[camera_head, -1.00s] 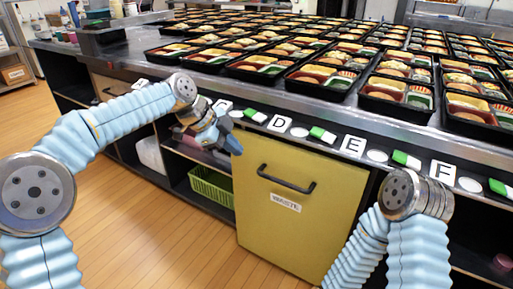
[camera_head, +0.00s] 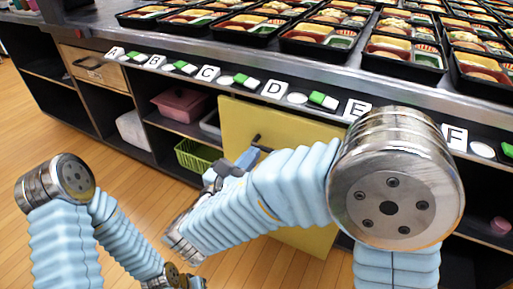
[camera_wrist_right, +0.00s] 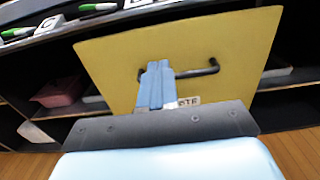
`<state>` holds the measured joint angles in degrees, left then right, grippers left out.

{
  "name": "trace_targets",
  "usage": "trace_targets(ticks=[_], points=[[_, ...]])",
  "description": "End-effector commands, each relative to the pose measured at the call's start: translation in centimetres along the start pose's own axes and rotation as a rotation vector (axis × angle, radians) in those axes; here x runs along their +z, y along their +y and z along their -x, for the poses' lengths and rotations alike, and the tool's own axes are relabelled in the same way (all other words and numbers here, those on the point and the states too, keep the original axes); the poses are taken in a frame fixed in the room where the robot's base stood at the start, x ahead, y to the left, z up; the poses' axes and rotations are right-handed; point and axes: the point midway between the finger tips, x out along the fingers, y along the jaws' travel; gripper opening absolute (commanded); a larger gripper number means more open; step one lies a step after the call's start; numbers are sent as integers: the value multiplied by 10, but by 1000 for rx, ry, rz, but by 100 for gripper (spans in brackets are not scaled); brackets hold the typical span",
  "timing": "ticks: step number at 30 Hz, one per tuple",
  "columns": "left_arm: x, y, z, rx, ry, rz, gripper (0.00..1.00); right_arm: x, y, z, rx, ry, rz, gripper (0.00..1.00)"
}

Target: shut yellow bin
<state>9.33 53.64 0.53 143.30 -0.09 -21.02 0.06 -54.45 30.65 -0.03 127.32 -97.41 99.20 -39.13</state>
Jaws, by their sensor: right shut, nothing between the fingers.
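The yellow bin (camera_head: 235,125) is a flat yellow front below the counter, partly hidden by my right arm in the head view. In the right wrist view the yellow bin (camera_wrist_right: 115,65) fills the middle and stands out in front of the dark shelves. Its black bar handle (camera_wrist_right: 205,71) runs across the front, above a partly covered white label (camera_wrist_right: 189,101). My right gripper (camera_wrist_right: 158,68) is shut and empty, its blue fingers in front of the handle's left part; I cannot tell whether they touch. Only the base of my left gripper (camera_head: 180,281) shows at the bottom edge; its fingers are out of view.
The steel counter (camera_head: 200,62) above carries several black bento trays (camera_head: 320,40) and lettered cards along its edge. Left of the bin are open shelves with a green basket (camera_head: 197,155) and a pink tub (camera_head: 180,104). The wooden floor (camera_head: 120,185) is clear.

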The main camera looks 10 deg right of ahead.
Motion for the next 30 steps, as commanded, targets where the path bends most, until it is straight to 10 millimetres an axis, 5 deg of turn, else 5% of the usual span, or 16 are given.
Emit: trace_targets(ticks=[15,30], points=[[0,4,5,3,-2,-7,0,-1,-2,-103,-4,5,1,0],[0,5,6,4,-3,-8,0,-2,-1,-124,-2,5,1,0]])
